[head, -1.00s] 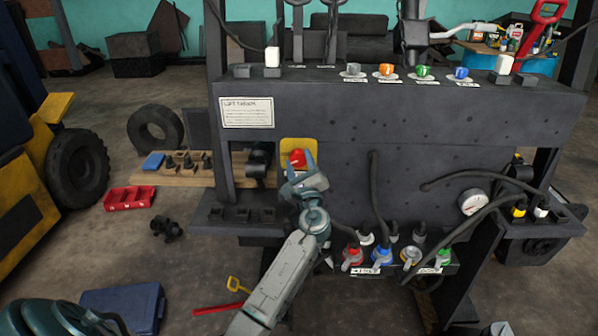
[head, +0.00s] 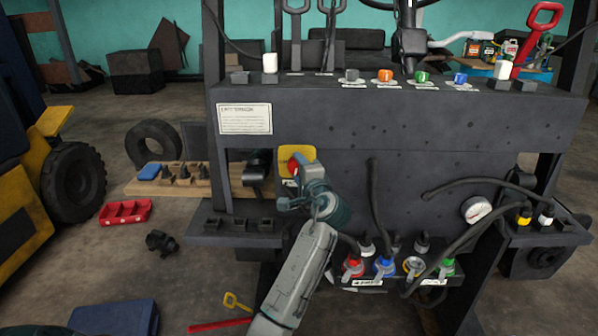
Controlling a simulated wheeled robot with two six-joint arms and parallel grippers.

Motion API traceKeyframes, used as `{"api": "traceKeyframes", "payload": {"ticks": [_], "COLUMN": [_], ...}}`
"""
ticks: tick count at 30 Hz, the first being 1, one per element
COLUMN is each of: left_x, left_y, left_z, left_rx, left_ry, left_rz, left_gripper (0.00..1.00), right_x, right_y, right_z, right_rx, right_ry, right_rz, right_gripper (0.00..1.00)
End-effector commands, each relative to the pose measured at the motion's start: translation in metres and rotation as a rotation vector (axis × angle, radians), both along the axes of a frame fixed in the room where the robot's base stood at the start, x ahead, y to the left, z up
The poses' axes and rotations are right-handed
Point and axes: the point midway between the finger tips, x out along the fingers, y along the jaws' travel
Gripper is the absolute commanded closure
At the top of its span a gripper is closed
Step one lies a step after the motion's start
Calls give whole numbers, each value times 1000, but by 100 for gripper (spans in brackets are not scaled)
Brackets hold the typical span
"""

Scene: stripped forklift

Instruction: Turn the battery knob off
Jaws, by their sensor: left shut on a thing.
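The battery knob (head: 293,164) is red and sits on a yellow plate (head: 308,153) on the dark front panel. My left gripper (head: 297,172) is at the knob, its fingers shut on it. The gripper and wrist cover the lower right of the plate and part of the knob. The knob's exact turn angle is too small to read. My right gripper is not in view.
A labelled sign (head: 245,119) is on the panel above left. Coloured hose couplings (head: 384,266) and hanging hoses are below right, close to my forearm. A gauge (head: 477,210) is at the right. A red tray (head: 126,212) lies on the floor at left.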

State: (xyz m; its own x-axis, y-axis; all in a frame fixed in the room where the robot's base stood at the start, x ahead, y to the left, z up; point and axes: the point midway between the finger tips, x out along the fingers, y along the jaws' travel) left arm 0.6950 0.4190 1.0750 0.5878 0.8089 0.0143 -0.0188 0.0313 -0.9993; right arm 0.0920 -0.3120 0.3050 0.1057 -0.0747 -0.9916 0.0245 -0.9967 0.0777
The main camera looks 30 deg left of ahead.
Motion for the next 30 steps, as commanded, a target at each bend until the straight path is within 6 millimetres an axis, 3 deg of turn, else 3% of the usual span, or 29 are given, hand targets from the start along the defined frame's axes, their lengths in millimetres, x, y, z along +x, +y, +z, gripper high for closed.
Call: {"api": "traceKeyframes", "payload": {"ticks": [12,29,30], "left_x": [0,0,0], "left_y": [0,0,0], "left_z": [0,0,0], "left_rx": [-160,-181,-181], "left_ry": [-94,-107,-107], "left_rz": [1,1,1], "left_gripper": [76,76,45], "right_x": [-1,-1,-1], "right_y": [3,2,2], "right_z": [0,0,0], "right_rx": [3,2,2], "right_ry": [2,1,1], "right_rz": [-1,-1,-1], "right_gripper": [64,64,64]}}
